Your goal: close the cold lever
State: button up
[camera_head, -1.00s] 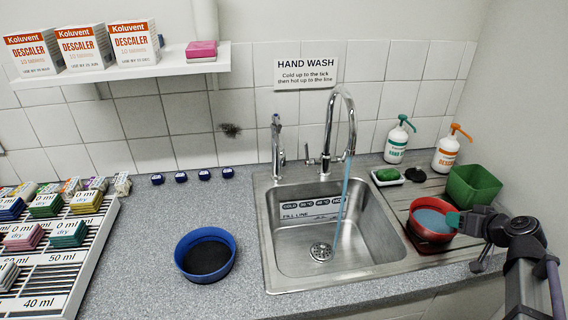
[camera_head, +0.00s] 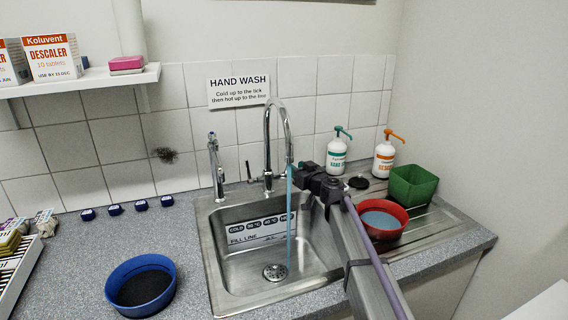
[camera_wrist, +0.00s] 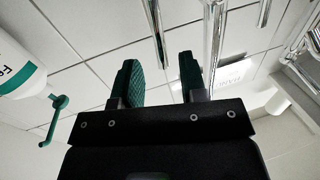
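The chrome mixer tap (camera_head: 268,150) stands behind the sink, and a thin blue stream of water (camera_head: 290,225) runs from its spout into the basin. A small lever (camera_head: 249,171) stands at the left of the tap base; the right side is partly hidden behind my gripper, and I cannot read which lever is cold. My gripper (camera_head: 299,168) is just right of the tap, beside the spout and stream. In the wrist view its two green-padded fingers (camera_wrist: 162,80) are apart with nothing between them. Chrome tubes (camera_wrist: 214,45) show beyond the fingers.
A red bowl (camera_head: 397,232) of bluish water and a green tub (camera_head: 412,186) stand on the drainboard, right of the sink (camera_head: 215,285). Soap bottles (camera_head: 337,155) (camera_head: 385,157) stand behind. A second chrome spout (camera_head: 215,165) is left of the tap. A blue bowl (camera_head: 118,283) sits on the left counter.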

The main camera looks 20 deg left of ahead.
jog(key=x, duration=0.7)
jog(key=shift+w, duration=0.1)
grip_shut()
